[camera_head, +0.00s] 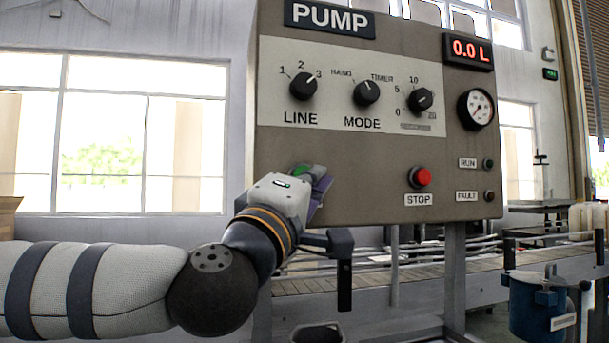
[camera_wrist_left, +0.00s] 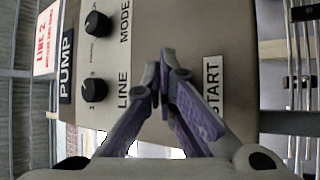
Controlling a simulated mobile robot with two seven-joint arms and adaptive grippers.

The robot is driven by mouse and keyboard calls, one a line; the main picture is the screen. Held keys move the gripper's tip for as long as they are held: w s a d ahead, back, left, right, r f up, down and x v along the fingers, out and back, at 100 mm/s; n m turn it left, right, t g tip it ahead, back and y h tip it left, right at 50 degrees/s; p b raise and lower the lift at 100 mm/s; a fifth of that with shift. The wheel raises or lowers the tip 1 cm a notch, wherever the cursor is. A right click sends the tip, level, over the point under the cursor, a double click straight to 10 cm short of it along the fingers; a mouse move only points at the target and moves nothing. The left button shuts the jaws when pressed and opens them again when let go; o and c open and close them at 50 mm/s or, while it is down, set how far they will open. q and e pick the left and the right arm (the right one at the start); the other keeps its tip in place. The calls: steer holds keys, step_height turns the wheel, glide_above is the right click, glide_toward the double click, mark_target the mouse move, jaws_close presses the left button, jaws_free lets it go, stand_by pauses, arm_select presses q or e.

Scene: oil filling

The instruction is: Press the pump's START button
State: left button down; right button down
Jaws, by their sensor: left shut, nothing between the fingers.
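The PUMP panel (camera_head: 350,200) fills the middle of the head view. My left gripper (camera_head: 318,186) is at its lower left, with purple fingers close to the panel face. In the left wrist view its fingers (camera_wrist_left: 162,72) come together at the tips, shut and empty, just beside the START label (camera_wrist_left: 212,88). A bit of the green START button (camera_head: 301,170) shows above the gripper in the head view; the rest is hidden. In the wrist view the fingers hide the button, so I cannot tell whether they touch it. My right gripper is in neither view.
The red STOP button (camera_head: 421,177) is right of my gripper. The LINE knob (camera_head: 303,86) and MODE knob (camera_head: 367,93) are above. The display (camera_head: 469,51) reads 0.0 L. The RUN lamp (camera_head: 488,164) looks dark. A conveyor (camera_head: 390,283) runs below the panel.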

arm_select(q)
steer(key=shift+w+a, duration=0.2)
steer(key=shift+w, duration=0.35)
stand_by(0.6)
steer(key=shift+s, duration=0.1)
steer(key=shift+s+d+p, duration=0.3)
steer(key=shift+s+p, duration=0.05)
steer(key=shift+s, duration=0.5)
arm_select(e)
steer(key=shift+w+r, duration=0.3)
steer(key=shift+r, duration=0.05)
